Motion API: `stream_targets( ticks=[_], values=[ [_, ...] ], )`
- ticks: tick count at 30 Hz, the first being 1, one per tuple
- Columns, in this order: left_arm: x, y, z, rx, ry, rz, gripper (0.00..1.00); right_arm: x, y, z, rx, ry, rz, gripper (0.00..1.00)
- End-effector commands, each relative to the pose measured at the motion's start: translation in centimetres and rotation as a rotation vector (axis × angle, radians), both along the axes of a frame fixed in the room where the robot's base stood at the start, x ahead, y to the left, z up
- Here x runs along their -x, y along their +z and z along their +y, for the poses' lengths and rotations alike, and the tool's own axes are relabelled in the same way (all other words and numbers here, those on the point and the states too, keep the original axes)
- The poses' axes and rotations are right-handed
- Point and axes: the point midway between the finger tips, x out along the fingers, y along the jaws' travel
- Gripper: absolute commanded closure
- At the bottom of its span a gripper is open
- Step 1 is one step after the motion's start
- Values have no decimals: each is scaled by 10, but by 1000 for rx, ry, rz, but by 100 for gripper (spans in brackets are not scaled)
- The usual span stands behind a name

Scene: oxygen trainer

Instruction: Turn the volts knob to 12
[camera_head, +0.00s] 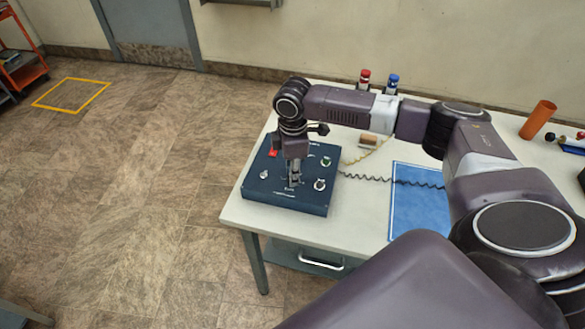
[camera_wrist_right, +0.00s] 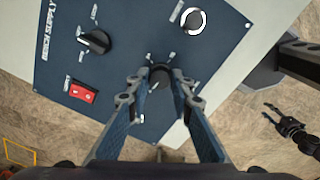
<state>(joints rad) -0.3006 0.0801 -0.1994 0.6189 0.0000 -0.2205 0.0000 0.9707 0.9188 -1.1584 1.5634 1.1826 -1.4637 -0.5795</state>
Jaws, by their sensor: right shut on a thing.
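The blue bench supply box (camera_head: 257,193) lies on the near left part of the table. My right gripper (camera_head: 293,182) reaches down onto its panel. In the right wrist view the right gripper's fingertips (camera_wrist_right: 157,78) are closed around a small dark knob (camera_wrist_right: 159,73), largely covered by the fingers. Tick labels around this knob are too small to read, so I cannot read its setting. A black pointer knob (camera_wrist_right: 95,41) and a white-ringed knob (camera_wrist_right: 193,20) sit apart from the fingers. My left gripper (camera_wrist_right: 268,112) shows at the right, empty, its fingers apart.
A red rocker switch (camera_wrist_right: 83,92) is on the box panel. A blue mat (camera_head: 418,212) lies right of the box, with a coiled black cable (camera_head: 365,179) between. Red (camera_head: 364,79) and blue (camera_head: 392,84) capped bottles stand behind my right arm. An orange cylinder (camera_head: 538,119) stands farther right.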

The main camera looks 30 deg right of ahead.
Motion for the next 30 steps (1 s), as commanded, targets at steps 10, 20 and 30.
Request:
stream_targets(
  ticks=[10,20,30],
  values=[
    [0,62,0,0,-2,0,60,1,7,2,-3,-303,5,100],
    [-1,103,0,0,-2,-1,60,0,5,2,-2,-607,4,100],
    [-1,126,0,0,-1,-2,60,-1,3,2,-1,-827,1,100]
  ],
)
